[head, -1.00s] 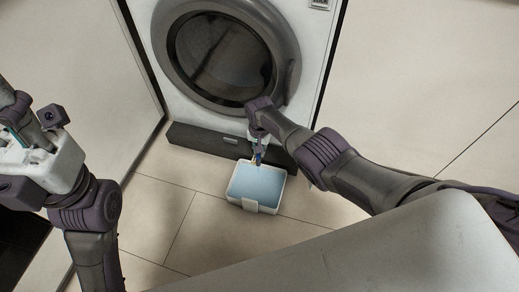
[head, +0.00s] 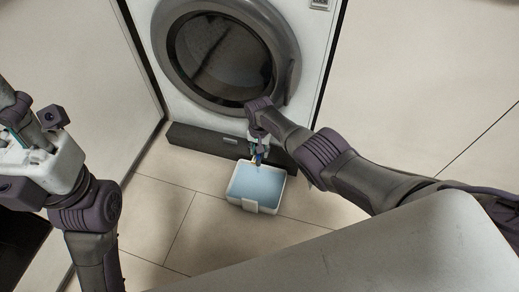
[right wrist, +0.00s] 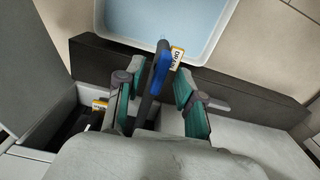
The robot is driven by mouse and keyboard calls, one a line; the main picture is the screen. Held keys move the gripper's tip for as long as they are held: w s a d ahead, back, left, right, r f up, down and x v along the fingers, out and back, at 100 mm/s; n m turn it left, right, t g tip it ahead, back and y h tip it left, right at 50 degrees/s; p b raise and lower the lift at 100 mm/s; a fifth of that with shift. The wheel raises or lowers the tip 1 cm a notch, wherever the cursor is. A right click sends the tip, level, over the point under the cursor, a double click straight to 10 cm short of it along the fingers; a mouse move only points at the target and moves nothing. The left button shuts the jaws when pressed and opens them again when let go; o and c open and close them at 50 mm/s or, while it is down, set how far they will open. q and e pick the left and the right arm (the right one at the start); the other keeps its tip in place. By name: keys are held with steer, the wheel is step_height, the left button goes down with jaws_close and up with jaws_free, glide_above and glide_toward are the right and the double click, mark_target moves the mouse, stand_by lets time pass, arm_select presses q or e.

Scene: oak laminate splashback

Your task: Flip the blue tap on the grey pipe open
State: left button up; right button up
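The blue tap lever (right wrist: 159,68) stands upright in the right wrist view, with a yellow-and-white DRAIN tag (right wrist: 176,58) beside it. My right gripper (right wrist: 155,80) is open, with one teal finger on each side of the lever and visible gaps between. In the head view my right gripper (head: 259,152) is low in front of the washing machine, and the lever is tiny there.
A white tray (head: 250,206) holding bluish liquid sits on the tiled floor just below the right gripper. The washing machine (head: 228,62) rises behind, with a dark plinth (head: 200,137). Another yellow tag (right wrist: 100,103) shows left of the fingers. Floor left of the tray is clear.

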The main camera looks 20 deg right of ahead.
steer(key=shift+r, duration=0.15)
step_height(320, 180, up, 12)
stand_by(0.6)
steer(key=shift+f, duration=0.2)
